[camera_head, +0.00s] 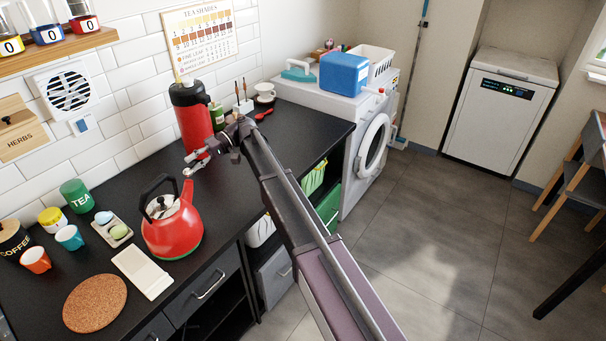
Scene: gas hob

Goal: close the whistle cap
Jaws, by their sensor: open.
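A red kettle (172,232) with a raised black handle and a dark lid knob stands upright on the black counter (240,165). Its red spout (187,191) points up on the side near my gripper. The whistle cap is too small to make out, so I cannot tell how it sits. My gripper (189,164) is open and empty, just above and beyond the spout in the picture. It looks apart from the kettle, though the exact gap is hard to judge.
A red flask (190,115) stands behind my gripper. A white scale-like slab (143,272), a cork mat (95,303), an egg tray (112,231), a green tea tin (77,196) and cups lie around the kettle. The counter right of the kettle is clear.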

